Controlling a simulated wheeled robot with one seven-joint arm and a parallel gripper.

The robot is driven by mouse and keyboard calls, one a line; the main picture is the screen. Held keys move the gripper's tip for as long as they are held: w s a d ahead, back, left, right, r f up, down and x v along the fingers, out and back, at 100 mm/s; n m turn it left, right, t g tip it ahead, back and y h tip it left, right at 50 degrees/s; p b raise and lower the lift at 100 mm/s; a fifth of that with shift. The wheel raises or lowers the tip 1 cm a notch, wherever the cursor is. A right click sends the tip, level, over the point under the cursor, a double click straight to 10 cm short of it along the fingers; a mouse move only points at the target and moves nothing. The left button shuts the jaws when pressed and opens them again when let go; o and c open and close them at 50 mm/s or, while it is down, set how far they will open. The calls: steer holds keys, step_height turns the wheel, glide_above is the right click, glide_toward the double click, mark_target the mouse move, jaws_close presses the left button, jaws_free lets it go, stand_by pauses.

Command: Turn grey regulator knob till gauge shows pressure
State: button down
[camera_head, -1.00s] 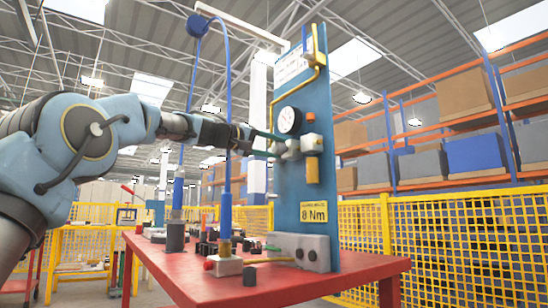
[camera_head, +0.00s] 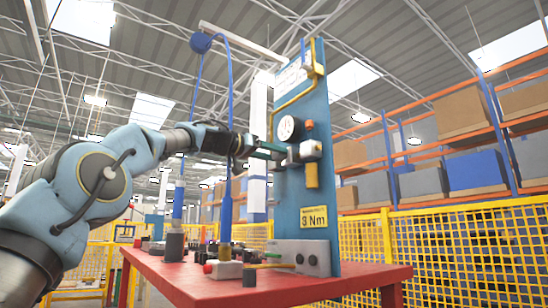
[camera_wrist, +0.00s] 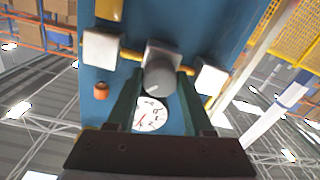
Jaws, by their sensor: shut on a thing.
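The grey regulator knob (camera_wrist: 160,78) sticks out from the blue panel (camera_wrist: 205,25) in the wrist view. My gripper (camera_wrist: 159,82) has its two green fingers on either side of the knob and is shut on it. In the head view my gripper (camera_head: 272,150) reaches the panel from the left, and its fingers hide most of the knob. The round white gauge (camera_head: 290,128) is just above the regulator. The gauge also shows in the wrist view (camera_wrist: 150,115), partly between the fingers. Its needle is too small to read surely.
The panel stands on a red table (camera_head: 345,280) with several small parts on it. A yellow pipe (camera_head: 290,98) runs up the panel. Yellow mesh fence (camera_head: 470,250) and loaded shelves are behind.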

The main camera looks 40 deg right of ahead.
steer(key=shift+m, duration=0.3)
steer(key=shift+c, duration=1.4)
jaws_free()
steer(key=a+b, duration=0.4)
steer(key=a, duration=0.6)
steer(key=shift+a, duration=0.4)
steer(key=shift+w, duration=0.15)
